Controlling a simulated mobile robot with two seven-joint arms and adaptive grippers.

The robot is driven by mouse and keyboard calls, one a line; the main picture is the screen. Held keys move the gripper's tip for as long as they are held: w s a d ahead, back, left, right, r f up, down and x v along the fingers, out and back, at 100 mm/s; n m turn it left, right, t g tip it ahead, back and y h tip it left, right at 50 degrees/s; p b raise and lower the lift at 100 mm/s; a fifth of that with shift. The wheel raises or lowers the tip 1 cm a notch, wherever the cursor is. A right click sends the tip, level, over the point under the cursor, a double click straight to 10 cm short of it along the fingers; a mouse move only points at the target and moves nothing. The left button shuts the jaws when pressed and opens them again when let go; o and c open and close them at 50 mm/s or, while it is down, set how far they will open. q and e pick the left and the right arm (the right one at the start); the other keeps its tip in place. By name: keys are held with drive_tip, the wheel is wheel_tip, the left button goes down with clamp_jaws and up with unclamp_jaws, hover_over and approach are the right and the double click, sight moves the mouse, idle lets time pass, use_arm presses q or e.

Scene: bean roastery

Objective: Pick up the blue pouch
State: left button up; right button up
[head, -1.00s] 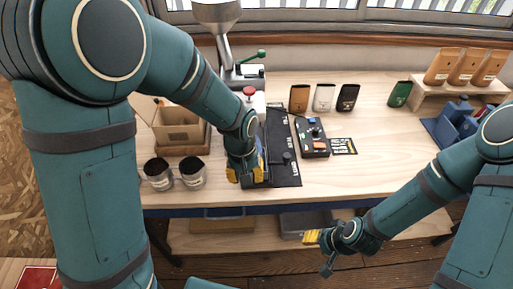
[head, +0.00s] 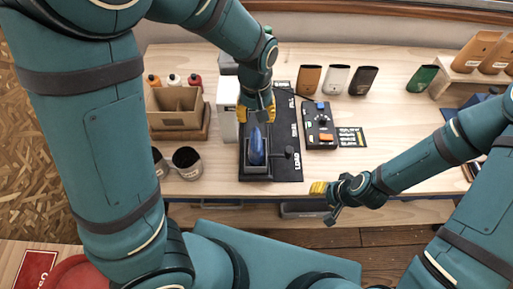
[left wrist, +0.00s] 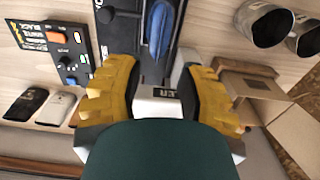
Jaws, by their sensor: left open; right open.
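The blue pouch (head: 257,148) stands narrow edge up in a dark grey holder (head: 258,172) on a black board on the table. It also shows at the top of the left wrist view (left wrist: 159,28). My left gripper (head: 257,114) is open and just behind the pouch in the head view, its yellow fingers apart from it. In the left wrist view the open fingers (left wrist: 162,88) have nothing between them that they hold. My right gripper (head: 328,190) is at the table's front edge, away from the pouch; its fingertips show only small.
A control box (head: 320,130) stands right of the board. Brown, white and black pouches (head: 338,79) stand behind it, and a green one (head: 420,79) farther right. A cardboard box (head: 176,105) and two metal cups (head: 187,162) are at left. The table's front right is clear.

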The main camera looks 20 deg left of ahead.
sight(256, 135)
use_arm(q)
wheel_tip(256, 135, down, 5)
drive_tip(key=shift+w+r+b, duration=0.1)
drive_tip(key=shift+w+b, duration=0.05)
drive_tip(key=shift+b, duration=0.15)
drive_tip(key=shift+f, duration=2.65)
drive_tip(key=shift+f+b, duration=0.25)
drive_tip(key=shift+b, duration=0.1)
drive_tip(key=shift+s, duration=0.2)
clamp_jaws()
